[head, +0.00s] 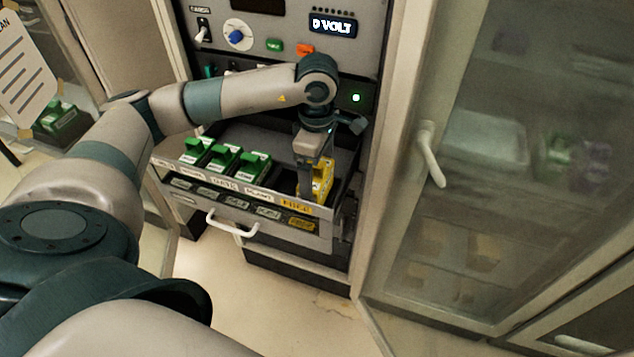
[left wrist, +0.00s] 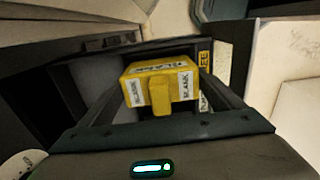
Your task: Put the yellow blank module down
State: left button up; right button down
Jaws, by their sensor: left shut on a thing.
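The yellow blank module (head: 322,180) is at the right end of the open drawer (head: 245,217), behind a yellow label on the drawer front. In the left wrist view the yellow module (left wrist: 160,88) shows white "BLANK" labels and sits between the fingers. My left gripper (head: 313,180) points down into the drawer and is shut on the module. Its lower part is hidden by the drawer front, so I cannot tell whether it touches the drawer floor. My right gripper is not in view.
Several green modules (head: 222,158) stand in the drawer's left slots. A white handle (head: 232,226) is on the drawer front. A glass-fronted cabinet door (head: 500,150) stands close on the right.

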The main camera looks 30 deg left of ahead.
aim_at(317, 183)
pick_arm(q)
jog(key=shift+f, duration=0.15)
notch_tip(317, 183, down, 3)
jog(key=shift+r+p, duration=0.15)
jog(key=shift+p, duration=0.7)
jog(key=shift+f, duration=0.55)
jog(key=o, duration=0.9)
jog(key=shift+r, duration=0.1)
jog(key=shift+o, duration=0.2)
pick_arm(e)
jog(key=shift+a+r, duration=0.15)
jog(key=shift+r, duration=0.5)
pick_arm(q)
jog(key=shift+r, duration=0.1)
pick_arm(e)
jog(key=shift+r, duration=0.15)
